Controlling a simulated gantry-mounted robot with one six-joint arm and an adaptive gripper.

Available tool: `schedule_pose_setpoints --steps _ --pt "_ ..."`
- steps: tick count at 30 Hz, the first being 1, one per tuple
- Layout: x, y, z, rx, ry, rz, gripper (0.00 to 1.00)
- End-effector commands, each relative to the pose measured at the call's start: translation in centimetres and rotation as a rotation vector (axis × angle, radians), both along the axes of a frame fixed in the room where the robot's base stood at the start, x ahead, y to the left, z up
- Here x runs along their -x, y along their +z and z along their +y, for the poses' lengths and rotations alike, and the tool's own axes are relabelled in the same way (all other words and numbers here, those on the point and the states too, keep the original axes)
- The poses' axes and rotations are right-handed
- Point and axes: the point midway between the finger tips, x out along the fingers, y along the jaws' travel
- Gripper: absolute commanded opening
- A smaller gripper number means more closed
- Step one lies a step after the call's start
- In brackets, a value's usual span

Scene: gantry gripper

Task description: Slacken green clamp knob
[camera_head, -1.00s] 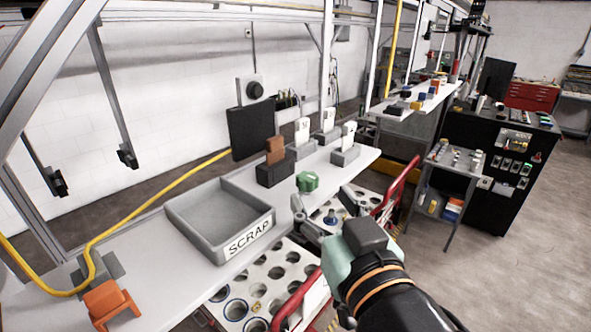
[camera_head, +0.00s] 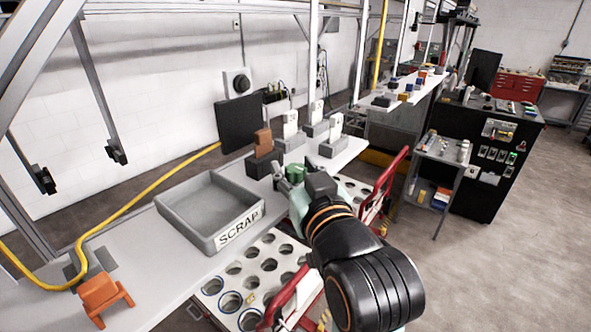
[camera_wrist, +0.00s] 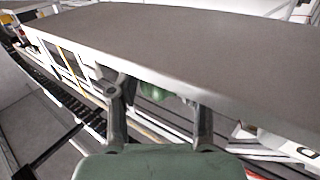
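The green clamp knob (camera_head: 295,171) is at the front edge of the grey bench, beside the dark block with the brown piece. My gripper (camera_head: 287,182) is at the knob and hides part of it in the head view. In the wrist view the green knob (camera_wrist: 153,91) shows between my two spread fingers (camera_wrist: 158,105), partly hidden by a broad grey surface. A gap shows between the knob and the right finger. My gripper looks open; contact with the knob cannot be told.
A grey SCRAP tray (camera_head: 212,213) stands left of the knob. A dark block with a brown piece (camera_head: 263,150) and grey blocks with white pieces (camera_head: 333,142) stand behind and to the right. A white rack with round holes (camera_head: 262,268) and a red-handled cart (camera_head: 391,180) are below the bench edge.

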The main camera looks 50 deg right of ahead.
Motion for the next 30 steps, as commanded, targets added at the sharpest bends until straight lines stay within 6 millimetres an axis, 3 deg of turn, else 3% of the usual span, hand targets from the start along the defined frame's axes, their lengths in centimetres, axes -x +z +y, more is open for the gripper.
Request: schedule_pose_setpoints --steps 1,7,19,30 --pt "0.01 0.0 0.0 0.0 0.0 0.0 0.35" --pt "0.01 0.0 0.0 0.0 0.0 0.0 0.03" --pt "0.07 0.11 -0.14 -0.001 0.079 0.0 0.03" --pt "0.08 -0.02 -0.29 -0.003 0.376 0.001 0.03"
